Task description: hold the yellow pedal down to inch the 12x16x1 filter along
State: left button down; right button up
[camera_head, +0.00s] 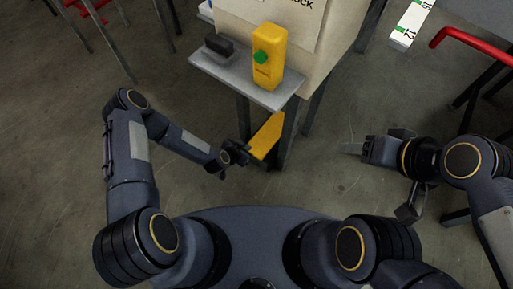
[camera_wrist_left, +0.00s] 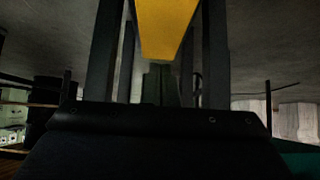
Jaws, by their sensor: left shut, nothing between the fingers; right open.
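The yellow pedal (camera_head: 266,135) is a slanted yellow plate low between dark legs, under the grey shelf. It also fills the top middle of the left wrist view (camera_wrist_left: 165,25). My left gripper (camera_head: 244,154) is shut and empty at the pedal's lower left end. My right gripper (camera_head: 362,149) is open and empty, right of the pedal.
A grey shelf (camera_head: 225,71) above the pedal carries a yellow control box (camera_head: 271,72) with a green button and a small black block (camera_head: 219,46). Dark legs flank the pedal. A red bar (camera_head: 470,38) is at the right.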

pick_arm(q)
jog(key=shift+f, duration=0.1)
jog(key=b, duration=0.3)
send_near(260, 145)
jog(key=shift+w+d, duration=1.1)
jog(key=shift+w, duration=0.15)
jog(key=f+b, duration=0.1)
jog(key=f, duration=0.2)
jog(key=shift+w+d+f+b, duration=0.15)
jog(key=shift+w+b, duration=0.1)
jog(key=shift+b, duration=0.1)
jog(key=shift+f, duration=0.4)
